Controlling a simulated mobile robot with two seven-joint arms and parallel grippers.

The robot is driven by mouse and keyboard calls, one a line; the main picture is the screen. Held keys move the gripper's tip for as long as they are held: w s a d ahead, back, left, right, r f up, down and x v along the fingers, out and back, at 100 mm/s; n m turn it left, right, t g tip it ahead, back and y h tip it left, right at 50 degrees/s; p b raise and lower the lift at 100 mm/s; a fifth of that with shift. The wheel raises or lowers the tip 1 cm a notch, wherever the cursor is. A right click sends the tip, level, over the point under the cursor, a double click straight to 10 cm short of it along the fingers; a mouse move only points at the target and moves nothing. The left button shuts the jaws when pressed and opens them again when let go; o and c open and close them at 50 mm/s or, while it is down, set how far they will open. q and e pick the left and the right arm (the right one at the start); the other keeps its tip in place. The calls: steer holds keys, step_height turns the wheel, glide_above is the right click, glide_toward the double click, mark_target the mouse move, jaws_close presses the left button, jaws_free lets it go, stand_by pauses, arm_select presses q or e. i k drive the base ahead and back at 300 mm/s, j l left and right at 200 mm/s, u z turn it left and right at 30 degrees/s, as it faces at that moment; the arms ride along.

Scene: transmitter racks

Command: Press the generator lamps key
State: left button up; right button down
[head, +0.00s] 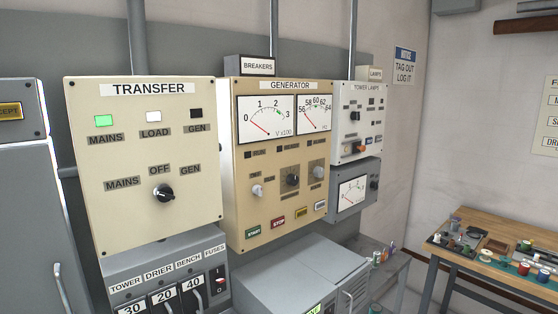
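The cream generator panel (245,185) hangs in the middle of the head view, seen at an angle. Along its lower edge sit a green START key (254,233), a red STOP key (278,222), a yellow key (302,213) and a pale key (320,207). The lettering on the yellow and pale keys is too small to read, so I cannot tell which is the lamps key. Above them are a pale knob (257,191), a black knob (292,180) and another pale knob (317,172). Neither of my grippers is in view.
The transfer panel (125,215) is at left, its MAINS lamp (104,121) lit green. A fuse box (190,265) is below it. The tower lamps panel (345,100) and a grey meter box (343,207) are at right. A grey cabinet (285,265) projects below the generator panel. A workbench (470,262) stands far right.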

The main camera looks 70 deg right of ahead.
mark_target(319, 205)
steer(key=z, duration=2.3)
